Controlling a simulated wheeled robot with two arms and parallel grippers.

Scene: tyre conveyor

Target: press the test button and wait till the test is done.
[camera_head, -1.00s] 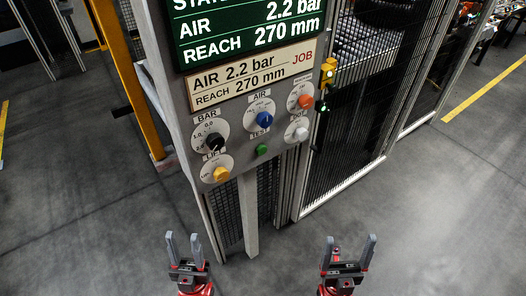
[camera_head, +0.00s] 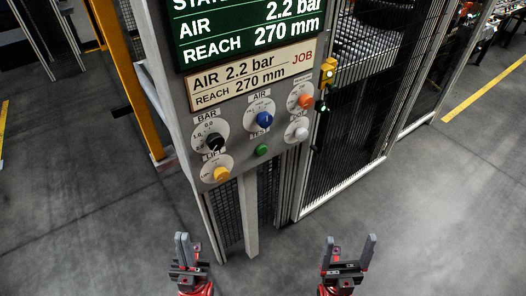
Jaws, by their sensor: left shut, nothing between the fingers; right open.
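The green test button (camera_head: 262,150) sits on the lower part of the grey control panel (camera_head: 232,165), under a label reading TEST. The green display (camera_head: 250,32) above reads AIR 2.2 bar and REACH 270 mm; its top line is cut off. My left gripper (camera_head: 182,238) is shut and empty, low in the picture, below and left of the button. My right gripper (camera_head: 348,240) is open and empty, below and right of the button. Both are apart from the panel.
Around the button are a black BAR knob (camera_head: 214,142), a yellow LIFT knob (camera_head: 221,174), a blue AIR knob (camera_head: 264,118), an orange knob (camera_head: 306,101) and a white knob (camera_head: 301,133). A job card (camera_head: 250,76) hangs above. Mesh fencing (camera_head: 360,110) stands at right.

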